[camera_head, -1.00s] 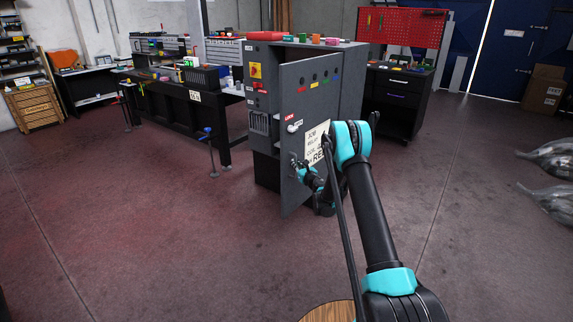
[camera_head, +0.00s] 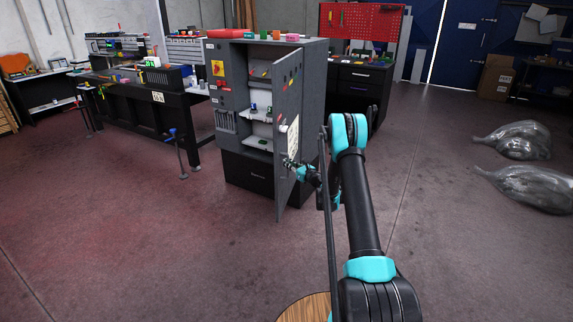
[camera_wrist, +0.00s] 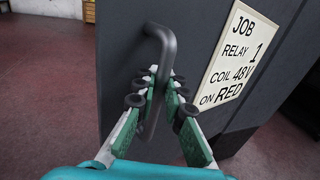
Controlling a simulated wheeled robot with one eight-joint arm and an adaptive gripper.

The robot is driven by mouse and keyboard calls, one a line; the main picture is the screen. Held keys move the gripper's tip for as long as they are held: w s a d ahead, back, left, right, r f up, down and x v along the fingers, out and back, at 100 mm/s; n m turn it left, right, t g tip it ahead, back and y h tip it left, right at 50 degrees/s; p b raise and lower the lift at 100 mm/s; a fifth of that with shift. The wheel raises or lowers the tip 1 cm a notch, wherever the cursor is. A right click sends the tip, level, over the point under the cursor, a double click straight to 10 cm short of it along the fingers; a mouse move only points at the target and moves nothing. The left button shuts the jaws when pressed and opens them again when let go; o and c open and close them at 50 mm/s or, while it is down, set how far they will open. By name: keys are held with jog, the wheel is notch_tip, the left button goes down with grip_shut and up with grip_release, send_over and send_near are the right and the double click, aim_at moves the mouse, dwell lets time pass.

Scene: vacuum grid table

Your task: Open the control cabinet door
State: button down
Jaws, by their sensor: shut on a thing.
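The grey control cabinet (camera_head: 313,97) stands in the middle of the head view. Its door (camera_head: 283,150) is swung well open toward me, seen nearly edge-on, and the shelves inside show. My gripper (camera_head: 291,165) is at the door's free edge in the head view. In the wrist view, the fingers of my gripper (camera_wrist: 154,88) are shut around the dark bar handle (camera_wrist: 166,50) on the door's outer face (camera_wrist: 120,75). A job label (camera_wrist: 232,55) reading "JOB RELAY 1 COIL 48V ON RED" is beside the handle.
Inside, shelves (camera_head: 258,143) hold small items. A workbench (camera_head: 130,105) stands left, a black drawer unit (camera_head: 358,90) with a red pegboard behind right. Clear grey bags (camera_head: 530,180) lie on the right floor. Floor in front of the cabinet is clear.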

jog(key=shift+s+a, duration=0.2)
jog(key=shift+a, duration=0.05)
jog(key=c, duration=1.7)
grip_release()
jog(key=shift+o, duration=0.6)
jog(key=shift+w+d, duration=0.1)
jog(key=v, duration=0.7)
jog(key=shift+d, duration=0.2)
